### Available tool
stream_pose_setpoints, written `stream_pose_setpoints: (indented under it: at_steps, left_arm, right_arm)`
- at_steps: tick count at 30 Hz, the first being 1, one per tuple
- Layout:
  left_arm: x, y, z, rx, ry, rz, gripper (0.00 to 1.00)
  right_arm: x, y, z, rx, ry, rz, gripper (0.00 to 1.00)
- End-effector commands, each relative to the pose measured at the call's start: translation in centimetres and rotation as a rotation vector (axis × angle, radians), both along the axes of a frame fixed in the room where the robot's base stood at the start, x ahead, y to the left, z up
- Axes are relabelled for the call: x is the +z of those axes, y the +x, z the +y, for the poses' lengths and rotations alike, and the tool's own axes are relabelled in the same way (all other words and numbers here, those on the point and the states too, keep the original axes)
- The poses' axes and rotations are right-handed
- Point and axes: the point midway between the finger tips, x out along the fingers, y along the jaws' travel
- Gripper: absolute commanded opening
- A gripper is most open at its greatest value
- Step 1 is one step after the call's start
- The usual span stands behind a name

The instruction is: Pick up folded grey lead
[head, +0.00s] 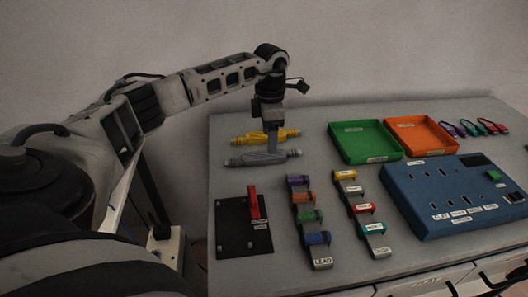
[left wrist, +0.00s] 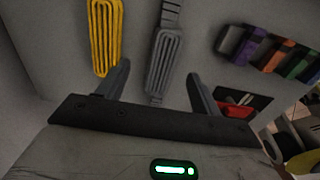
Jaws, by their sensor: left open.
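The folded grey lead (head: 262,158) lies on the table at its back left, running left to right in the head view. In the left wrist view the grey lead (left wrist: 163,58) lies between the directions of my two fingers, its near end reaching between them. My left gripper (head: 271,143) points down over the lead, fingers apart; it also shows in the left wrist view (left wrist: 160,82). I cannot tell whether the fingers touch the lead. A folded yellow lead (head: 285,134) lies just behind the grey one, and it shows left of my fingers in the wrist view (left wrist: 104,35).
A black board with a red lever (head: 253,201) stands in front. Rows of coloured clips (head: 306,216) lie right of it. A green tray (head: 364,154), an orange tray (head: 447,146), a blue panel (head: 425,217) and several small coloured leads (head: 488,126) fill the right.

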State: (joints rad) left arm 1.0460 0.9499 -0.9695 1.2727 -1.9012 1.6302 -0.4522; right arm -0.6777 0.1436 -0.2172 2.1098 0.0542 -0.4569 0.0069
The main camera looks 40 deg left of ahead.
Motion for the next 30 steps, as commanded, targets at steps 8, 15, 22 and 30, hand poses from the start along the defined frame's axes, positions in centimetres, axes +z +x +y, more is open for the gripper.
stream_pose_setpoints:
  at_steps: [8, 15, 22, 30]
  left_arm:
    - [-3.8, -0.7, -0.4, 0.0, -0.001, 0.006, 0.65]
    - [-5.2, -0.6, -0.3, 0.0, 0.0, 0.001, 0.65]
    - [-5.1, -0.6, -0.3, 0.0, 0.0, 0.001, 0.4]
    - [-5.1, -0.6, -0.3, 0.0, 0.001, 0.001, 0.15]
  right_arm:
    - [0.5, 0.0, -0.1, 0.002, -0.011, 0.0, 0.36]
    - [0.4, 0.1, -0.2, 0.003, -0.015, -0.001, 0.36]
    - [0.4, 0.1, -0.2, 0.004, -0.016, -0.001, 0.36]
    - [0.4, 0.1, -0.2, 0.003, -0.015, -0.001, 0.36]
